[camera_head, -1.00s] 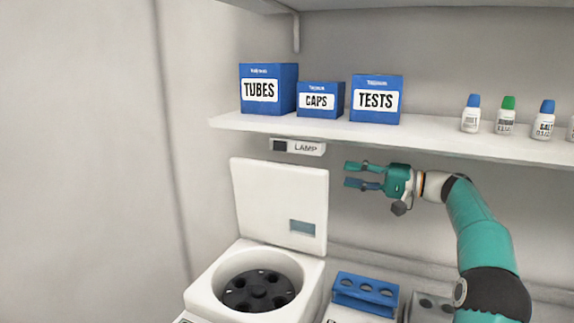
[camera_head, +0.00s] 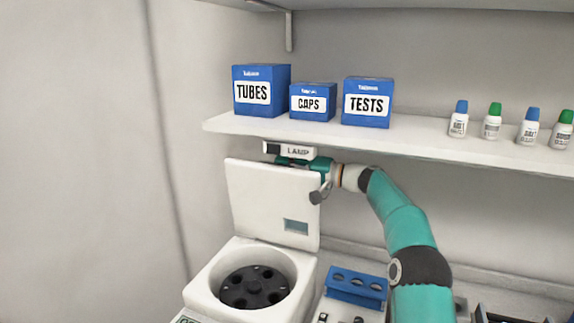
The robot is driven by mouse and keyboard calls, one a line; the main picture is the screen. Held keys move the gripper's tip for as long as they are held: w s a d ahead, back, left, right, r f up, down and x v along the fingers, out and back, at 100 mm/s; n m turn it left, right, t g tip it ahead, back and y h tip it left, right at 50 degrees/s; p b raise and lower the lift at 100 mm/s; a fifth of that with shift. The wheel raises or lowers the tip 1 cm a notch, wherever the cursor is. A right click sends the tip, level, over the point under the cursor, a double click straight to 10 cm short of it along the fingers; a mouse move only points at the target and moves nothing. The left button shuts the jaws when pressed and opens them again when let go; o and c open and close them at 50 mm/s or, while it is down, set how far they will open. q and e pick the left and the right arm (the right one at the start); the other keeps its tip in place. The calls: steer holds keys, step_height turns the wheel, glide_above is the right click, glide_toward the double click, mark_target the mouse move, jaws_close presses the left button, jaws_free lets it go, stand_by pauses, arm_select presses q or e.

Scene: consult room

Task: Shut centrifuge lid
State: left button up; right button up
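The white centrifuge (camera_head: 202,287) stands at the lower middle-left with its bowl and black rotor (camera_head: 254,287) exposed. Its lid (camera_head: 262,200) stands upright behind the bowl, with a small grey-blue window low on its right. My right gripper (camera_head: 298,163) is at the lid's top edge, just under the lamp, reaching in from the right. Its fingers are partly hidden by the lid and the lamp, so their opening and any contact with the lid cannot be told. My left gripper is out of view.
Blue boxes (camera_head: 366,102) and several small bottles (camera_head: 458,120) stand on the shelf. A blue rack (camera_head: 356,287) sits right of the centrifuge.

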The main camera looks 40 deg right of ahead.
jaws_close()
steer(key=shift+f, duration=0.1)
